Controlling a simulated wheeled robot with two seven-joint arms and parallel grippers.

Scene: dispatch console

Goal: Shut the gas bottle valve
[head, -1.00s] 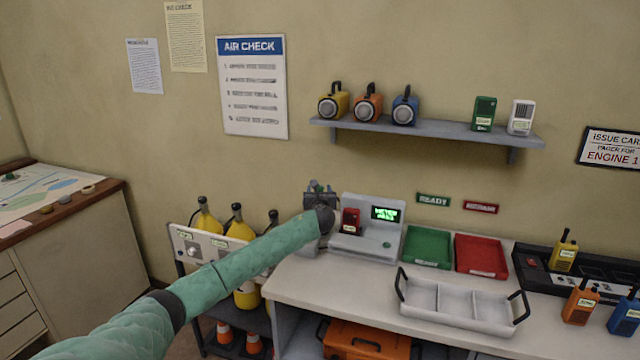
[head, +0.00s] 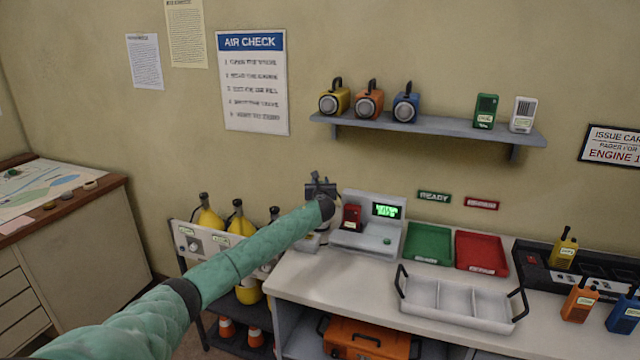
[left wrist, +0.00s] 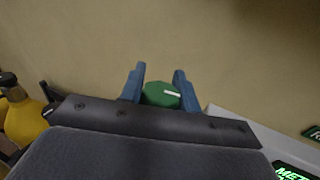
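A green valve knob (left wrist: 160,94) with a white mark shows in the left wrist view, between the two blue fingers of my left gripper (left wrist: 160,84). The fingers stand apart, one on each side of the knob; whether they touch it I cannot tell. In the head view my left gripper (head: 321,186) is at the far left end of the counter, close to the wall and left of the grey meter unit. My arm and gripper hide the knob and the bottle there. My right gripper is not in view.
The grey meter unit (head: 382,240) with a red device stands just right of my gripper. Yellow cylinders (head: 240,222) stand in a rack at left. Green (head: 428,246) and red (head: 482,254) trays and a grey divided tray (head: 460,300) occupy the counter.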

